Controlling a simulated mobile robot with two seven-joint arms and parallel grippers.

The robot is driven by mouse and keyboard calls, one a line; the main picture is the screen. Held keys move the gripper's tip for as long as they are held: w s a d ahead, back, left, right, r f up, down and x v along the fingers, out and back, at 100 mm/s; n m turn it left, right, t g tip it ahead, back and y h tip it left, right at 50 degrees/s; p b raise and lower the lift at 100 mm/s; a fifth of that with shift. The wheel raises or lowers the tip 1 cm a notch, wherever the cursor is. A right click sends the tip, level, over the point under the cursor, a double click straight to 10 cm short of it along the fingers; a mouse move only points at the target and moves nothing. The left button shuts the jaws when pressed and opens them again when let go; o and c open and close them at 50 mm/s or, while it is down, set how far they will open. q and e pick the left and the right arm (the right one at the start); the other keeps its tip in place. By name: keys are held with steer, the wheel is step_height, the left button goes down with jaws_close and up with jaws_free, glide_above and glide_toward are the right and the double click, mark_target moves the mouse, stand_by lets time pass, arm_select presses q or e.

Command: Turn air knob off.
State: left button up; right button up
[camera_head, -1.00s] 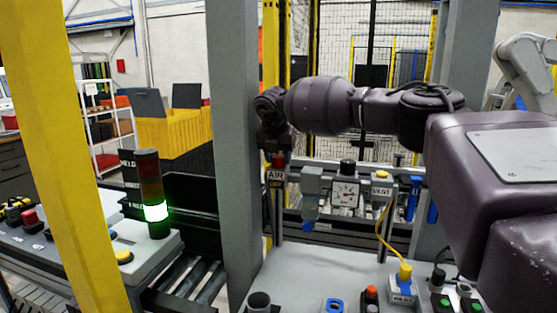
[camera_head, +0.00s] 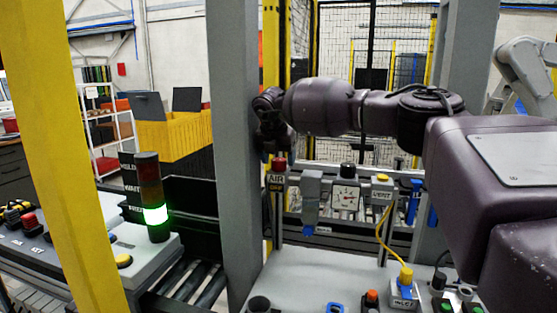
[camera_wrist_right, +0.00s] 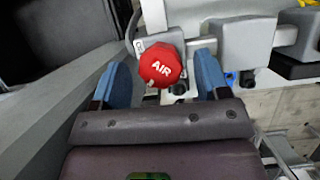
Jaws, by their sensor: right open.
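The air knob (camera_head: 279,164) is red and sits above a small sign reading AIR and OFF (camera_head: 276,182), right of the grey post. In the right wrist view the red air knob (camera_wrist_right: 160,66), with AIR in white, lies between the blue fingers, with a gap on both sides. My right gripper (camera_wrist_right: 161,84) is open and empty. My left gripper is not in view.
A grey post (camera_head: 235,150) stands close left of the knob. A signal tower (camera_head: 152,195) glows green at left. A yellow hose (camera_head: 385,237) runs down to a block.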

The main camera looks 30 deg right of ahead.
steer(key=v, duration=1)
steer(key=shift+b, duration=0.45)
steer(key=shift+s, duration=0.1)
